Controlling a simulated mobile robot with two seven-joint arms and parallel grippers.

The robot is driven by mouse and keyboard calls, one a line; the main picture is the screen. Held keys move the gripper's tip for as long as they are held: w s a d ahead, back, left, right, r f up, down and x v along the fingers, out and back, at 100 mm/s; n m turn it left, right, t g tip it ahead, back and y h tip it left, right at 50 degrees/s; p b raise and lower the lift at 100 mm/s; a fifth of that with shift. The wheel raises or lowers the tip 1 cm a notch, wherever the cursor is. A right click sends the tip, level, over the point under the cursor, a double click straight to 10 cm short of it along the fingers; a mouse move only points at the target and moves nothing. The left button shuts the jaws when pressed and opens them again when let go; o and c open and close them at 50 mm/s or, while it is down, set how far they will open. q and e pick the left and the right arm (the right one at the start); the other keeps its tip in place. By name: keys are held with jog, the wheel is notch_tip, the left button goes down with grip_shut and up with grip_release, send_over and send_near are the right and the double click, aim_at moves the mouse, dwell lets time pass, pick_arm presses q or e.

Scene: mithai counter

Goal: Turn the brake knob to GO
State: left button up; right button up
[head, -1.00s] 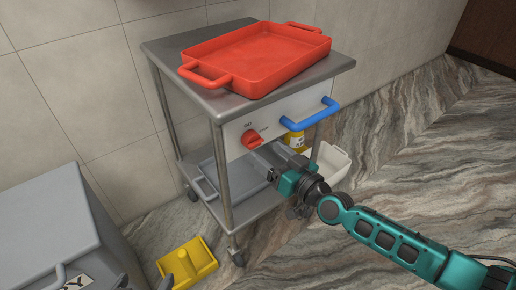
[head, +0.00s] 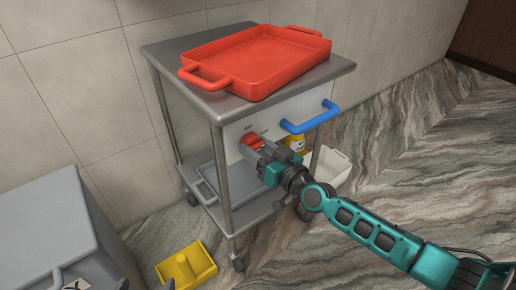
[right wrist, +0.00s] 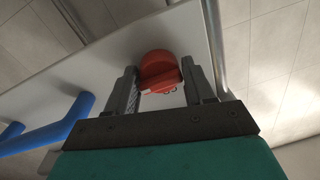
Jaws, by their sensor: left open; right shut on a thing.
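The red brake knob (head: 252,139) is on the white front panel of the steel cart, left of the blue handle. My right gripper (head: 257,148) reaches it from the front and is shut on it. In the right wrist view the knob (right wrist: 160,66) sits between the two fingers of that gripper (right wrist: 160,76). Small dark lettering (head: 248,127) is above the knob, too small to read surely. The fingers partly cover the knob, so I cannot tell where it points.
A red tray (head: 265,62) lies on the cart top (head: 180,50). The blue handle (head: 310,120) sticks out just right of the knob. A yellow bottle (head: 296,143), a white bin (head: 333,168) and a grey tray are below. A yellow caddy (head: 187,268) is on the floor.

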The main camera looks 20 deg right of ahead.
jog(key=shift+d, duration=0.1)
jog(key=c, duration=0.4)
jog(key=shift+o, duration=0.2)
